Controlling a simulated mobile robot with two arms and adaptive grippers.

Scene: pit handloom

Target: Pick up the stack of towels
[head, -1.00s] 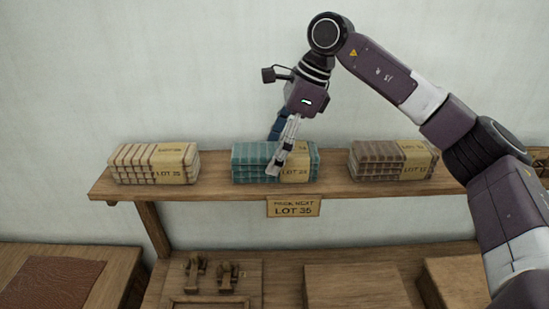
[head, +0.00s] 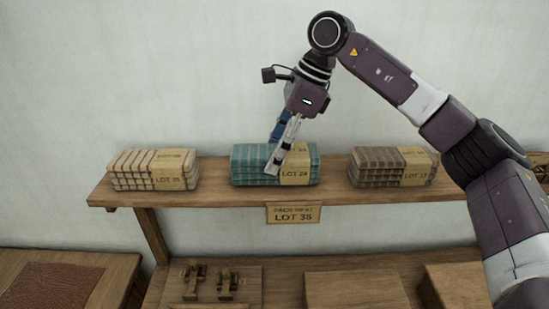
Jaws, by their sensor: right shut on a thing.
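Three folded towel stacks sit in a row on a wooden shelf (head: 225,198). The cream striped stack (head: 140,172) is at the left; its tag is hard to read, perhaps LOT 35 or 15. The teal stack (head: 248,166) is in the middle, its tag reading LOT 24. The brown stack (head: 375,168) is at the right, its tag seemingly LOT 13. My right gripper (head: 275,167) reaches down from above, shut on the teal stack at its front middle. The far finger is partly hidden. The stack still appears to rest on the shelf. My left gripper is out of view.
A sign (head: 293,214) reading LOT 35 hangs on the shelf's front edge below the teal stack. Below are a wooden board with fittings (head: 212,282), wooden boxes (head: 355,290) and a leather piece (head: 50,286) at the left. Gaps separate the stacks.

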